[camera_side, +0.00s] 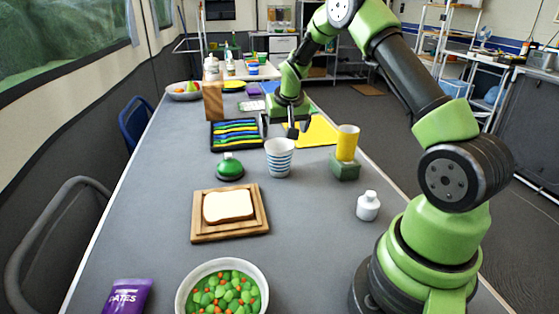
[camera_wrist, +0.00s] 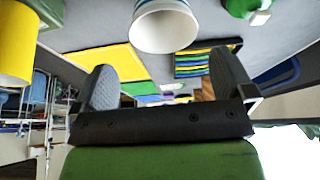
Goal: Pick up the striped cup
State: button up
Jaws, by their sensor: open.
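The striped cup (camera_side: 279,158) is white with blue bands and stands upright on the grey table, near the middle in the side view. In the wrist view the cup (camera_wrist: 165,28) is at the top centre, cut off by the frame edge, with its pale open rim facing me. My gripper (camera_side: 291,131) is open, just beyond the cup and a little to its right in the side view. In the wrist view the two fingers of my gripper (camera_wrist: 160,85) are spread wide with nothing between them. The cup is outside the fingers.
A yellow cup (camera_side: 347,143) stands on a green block (camera_side: 344,169) to the right. A green-topped bell-like thing (camera_side: 230,166) is left of the cup. A black tray (camera_side: 214,147) with coloured strips lies behind. A bread board (camera_side: 260,222) and white bottle (camera_side: 368,206) are nearer.

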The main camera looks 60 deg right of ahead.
aim_at(280, 159)
jog(key=x, duration=0.6)
jog(key=a+x, duration=0.1)
jog(key=x, duration=0.2)
jog(key=shift+s+f, duration=0.15)
jog(key=shift+f, duration=0.05)
jog(key=shift+c, duration=0.2)
jog(key=c, duration=0.7)
